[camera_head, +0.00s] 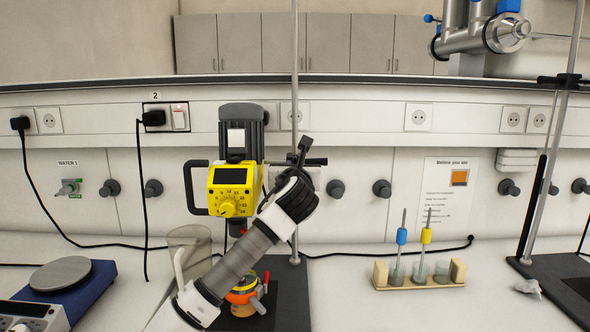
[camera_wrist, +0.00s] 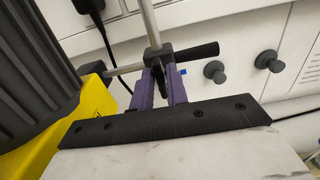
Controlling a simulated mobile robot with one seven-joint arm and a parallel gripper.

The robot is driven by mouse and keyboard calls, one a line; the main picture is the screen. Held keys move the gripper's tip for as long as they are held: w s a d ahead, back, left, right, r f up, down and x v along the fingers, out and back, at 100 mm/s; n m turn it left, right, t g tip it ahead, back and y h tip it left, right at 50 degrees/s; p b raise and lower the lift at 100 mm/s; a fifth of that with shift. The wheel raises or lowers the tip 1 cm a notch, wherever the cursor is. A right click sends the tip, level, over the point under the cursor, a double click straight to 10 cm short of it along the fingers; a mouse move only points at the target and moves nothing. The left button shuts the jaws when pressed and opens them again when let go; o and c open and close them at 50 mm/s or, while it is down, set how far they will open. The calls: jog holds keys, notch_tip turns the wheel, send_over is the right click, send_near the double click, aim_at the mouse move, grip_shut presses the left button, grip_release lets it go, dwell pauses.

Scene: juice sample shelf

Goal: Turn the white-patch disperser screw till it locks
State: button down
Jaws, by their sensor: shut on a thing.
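The disperser is a yellow control unit (camera_head: 229,190) with a dark ribbed motor above it, and the motor bears a white patch (camera_head: 236,138). It hangs on a metal stand rod by a dark clamp (camera_head: 304,152). The clamp also shows in the wrist view (camera_wrist: 156,54), with a black handle (camera_wrist: 197,51) to its right. My gripper (camera_wrist: 161,78) has purple fingers, shut on a dark screw (camera_wrist: 158,73) at the clamp, close beside the yellow housing. The screw is mostly hidden between the fingers. In the head view my wrist hides the fingers.
A blue hotplate (camera_head: 75,295) is at left. A wooden rack (camera_head: 420,284) with blue and yellow tools stands right. Another stand (camera_head: 565,268) is far right.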

jog(key=shift+f+b, duration=0.2)
jog(key=shift+b, duration=0.15)
jog(key=shift+d+m+b, duration=0.15)
jog(key=shift+m+b, duration=3.95)
jog(key=shift+m, duration=0.3)
jog(key=shift+d+m+b, duration=0.1)
jog(key=shift+m+b, duration=3.95)
jog(key=shift+m, duration=0.35)
jog(key=c, duration=1.4)
grip_release()
jog(key=shift+s, duration=0.1)
